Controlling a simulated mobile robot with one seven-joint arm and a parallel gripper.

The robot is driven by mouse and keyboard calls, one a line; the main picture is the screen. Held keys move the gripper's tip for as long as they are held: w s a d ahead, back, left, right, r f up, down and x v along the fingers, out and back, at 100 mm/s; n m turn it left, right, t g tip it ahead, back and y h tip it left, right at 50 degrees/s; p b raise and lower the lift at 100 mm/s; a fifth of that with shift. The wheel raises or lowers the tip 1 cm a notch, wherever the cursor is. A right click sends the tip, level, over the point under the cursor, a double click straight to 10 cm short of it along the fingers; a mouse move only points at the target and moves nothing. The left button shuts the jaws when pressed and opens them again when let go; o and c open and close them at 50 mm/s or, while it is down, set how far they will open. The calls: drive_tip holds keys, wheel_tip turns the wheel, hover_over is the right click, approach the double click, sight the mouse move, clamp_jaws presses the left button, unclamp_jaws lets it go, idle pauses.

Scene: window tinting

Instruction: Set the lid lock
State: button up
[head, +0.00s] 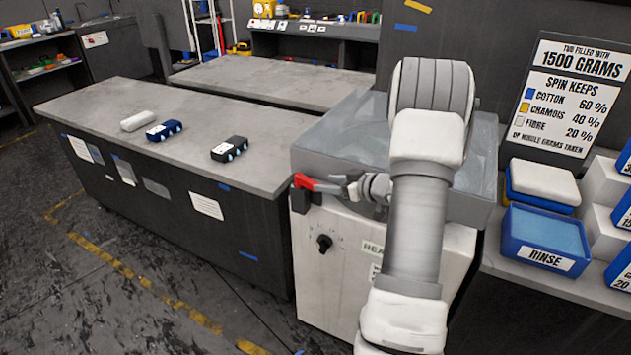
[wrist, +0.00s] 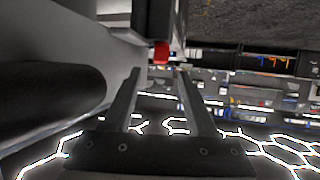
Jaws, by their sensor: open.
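The lid lock is a red lever (head: 318,185) on a dark bracket (head: 305,195) at the left front of the white spin machine (head: 335,255), just below its grey lid (head: 335,140). The lid looks shut. My gripper (head: 345,185) is at the machine's front, just right of the red lever. In the wrist view my gripper (wrist: 158,75) has its two fingers apart with nothing between them. The red lever end (wrist: 162,52) shows just beyond the fingertips, under a dark block. I cannot tell whether a finger touches it. My arm hides the machine's right part.
A black knob (head: 324,243) is on the machine's front. At right are a blue rinse tub (head: 545,238) and a sign (head: 570,98). The floor at front left is clear.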

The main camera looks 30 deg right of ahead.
drive_tip(key=v, duration=1)
drive_tip(key=shift+p, duration=0.4)
